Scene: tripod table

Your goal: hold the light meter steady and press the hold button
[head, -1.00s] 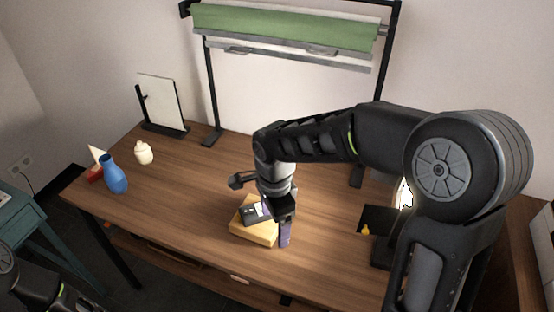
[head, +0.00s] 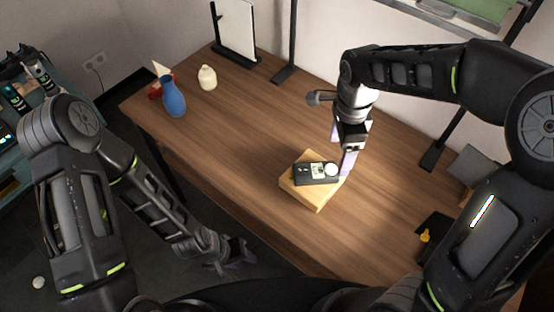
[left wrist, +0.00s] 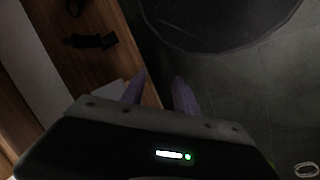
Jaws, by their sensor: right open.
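The light meter (head: 312,173) is a dark box with a pale display and a white round dome at its right end. It lies flat on a yellow wooden block (head: 318,200) on the table. My right gripper (head: 346,150) is open just behind and right of the meter, its purple fingers pointing down by the block's back right corner. I cannot tell whether a finger touches the meter. The hold button is too small to make out. My left gripper (head: 235,262) is low, off the table's front edge; its purple fingers (left wrist: 160,88) are apart and empty in the left wrist view.
The wooden table (head: 240,150) has free room left of the block. A blue vase (head: 174,97), a cream jar (head: 207,78) and a white panel on a stand (head: 235,32) are at the far left. A black stand base with a yellow piece (head: 425,236) is at the right.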

